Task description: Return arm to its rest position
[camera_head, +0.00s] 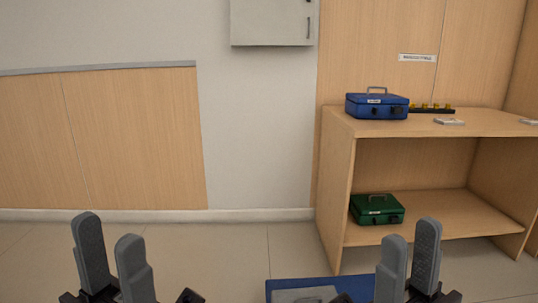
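My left gripper (112,230) is at the lower left of the head view, fingers pointing up with a gap between them. It is open and empty. My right gripper (410,233) is at the lower right, also with its fingers up and apart, with nothing between them. Both are in front of the shelf unit and touch nothing that I can see. The arm links behind them are mostly cut off by the lower edge.
A wooden shelf unit (336,180) stands at right. A blue cash box (377,107) sits on its top, and a green cash box (377,210) on its lower shelf. A blue object (350,284) with a grey part shows at the bottom edge. Floor at left is clear.

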